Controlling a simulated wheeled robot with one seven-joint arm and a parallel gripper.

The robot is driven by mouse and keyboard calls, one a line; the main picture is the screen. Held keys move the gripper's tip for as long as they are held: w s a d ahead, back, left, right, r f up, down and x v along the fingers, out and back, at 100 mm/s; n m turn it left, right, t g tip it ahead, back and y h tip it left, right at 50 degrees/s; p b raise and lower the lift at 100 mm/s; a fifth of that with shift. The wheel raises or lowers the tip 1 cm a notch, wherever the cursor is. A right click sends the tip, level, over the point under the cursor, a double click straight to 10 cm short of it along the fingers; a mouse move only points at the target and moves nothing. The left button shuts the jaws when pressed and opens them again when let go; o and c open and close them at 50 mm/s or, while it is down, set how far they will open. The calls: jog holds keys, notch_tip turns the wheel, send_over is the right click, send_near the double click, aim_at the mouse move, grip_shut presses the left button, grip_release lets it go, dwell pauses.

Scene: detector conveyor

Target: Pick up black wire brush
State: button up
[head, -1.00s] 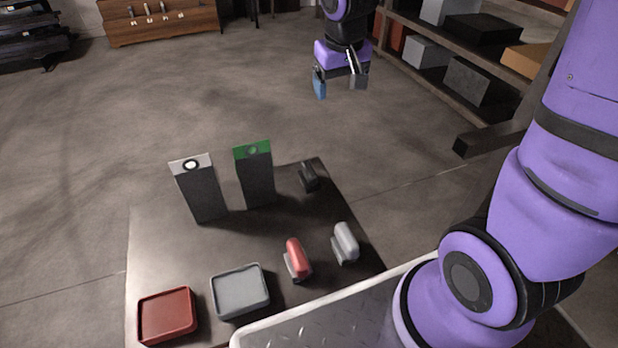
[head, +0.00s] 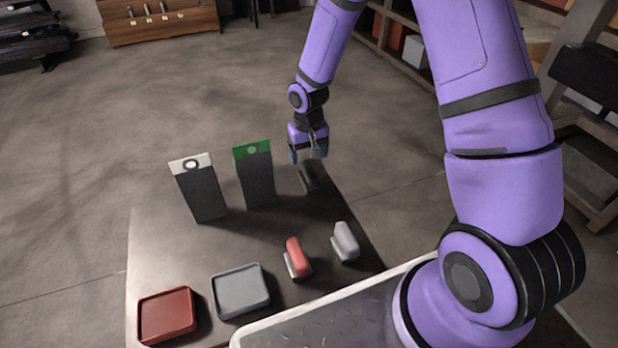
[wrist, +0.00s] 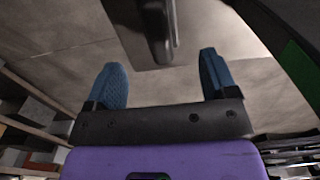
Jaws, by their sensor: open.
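The black wire brush (head: 310,179) lies at the far right corner of the dark table (head: 235,235). My gripper (head: 306,157) is just above and behind it, pointing down. In the wrist view the dark brush (wrist: 158,28) shows at the top middle, cut off by the picture's edge. The two blue fingertips of my gripper (wrist: 160,66) are wide apart, with nothing held between them. The brush appears just beyond the gap between the fingers; I cannot tell the exact height left.
A green-topped panel (head: 257,178) stands left of the brush, and a white-topped panel (head: 201,193) further left. A red brush (head: 296,258), a grey brush (head: 344,242), a grey tray (head: 240,291) and a red tray (head: 167,315) are nearer.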

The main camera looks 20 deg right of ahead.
aim_at(309, 167)
jog(key=shift+s+f, duration=0.15)
jog(key=shift+f, duration=1.85)
jog(key=shift+s+f, duration=0.15)
jog(key=shift+f, duration=1.8)
jog(key=c, duration=1.1)
jog(key=shift+r, duration=0.75)
notch_tip(309, 167, up, 2)
jog(key=s+a, duration=0.2)
jog(key=s, duration=0.3)
jog(key=s+a+r, duration=0.1)
jog(key=s+a, duration=0.1)
jog(key=s, duration=0.2)
jog(key=s+a, duration=0.2)
jog(key=s, duration=0.3)
jog(key=shift+s+a+r, duration=0.3)
